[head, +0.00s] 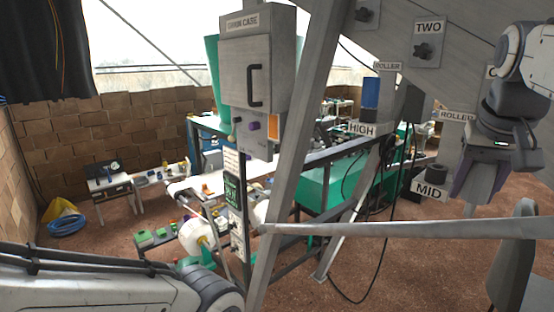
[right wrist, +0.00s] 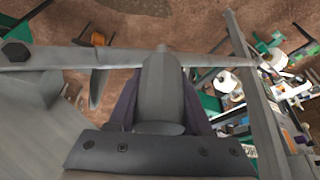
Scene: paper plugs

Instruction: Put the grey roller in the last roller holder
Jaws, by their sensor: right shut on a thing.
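My right gripper (head: 478,190) hangs at the right of the head view, beside the sloping grey panel. It is shut on the grey roller (right wrist: 162,88), which stands out between the dark purple fingers in the right wrist view. In the head view the roller (head: 482,183) is partly covered by the gripper. My left gripper is out of view.
A grey diagonal post (head: 300,150) and a long crossbar (head: 410,229) stand in front of the panel. A grey cabinet (head: 255,60) is left of the post.

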